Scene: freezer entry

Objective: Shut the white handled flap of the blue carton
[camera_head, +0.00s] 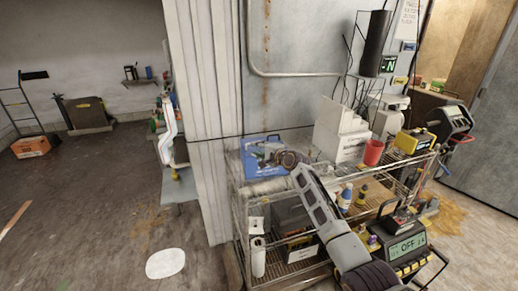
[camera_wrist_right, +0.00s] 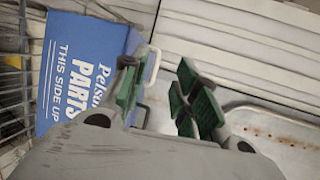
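The blue carton (camera_head: 257,160) stands on the left end of the wire rack's top shelf. In the right wrist view, its lettered blue side (camera_wrist_right: 80,62) fills the upper left. A white loop handle (camera_wrist_right: 153,64) shows at the carton's right edge, partly behind one green-padded finger. I cannot tell how far the flap stands open. My right gripper (camera_head: 283,159) is at the carton's right side in the head view. In the wrist view the right gripper (camera_wrist_right: 163,96) has its fingers apart, with one finger beside or touching the handle. My left gripper is not in view.
The wire rack (camera_head: 262,187) holds a white stepped box (camera_head: 340,132), a red cup (camera_head: 373,152), a yellow device (camera_head: 414,141) and bottles. A corrugated wall panel (camera_head: 207,110) stands close left of the carton. Open floor (camera_head: 100,210) lies at the left.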

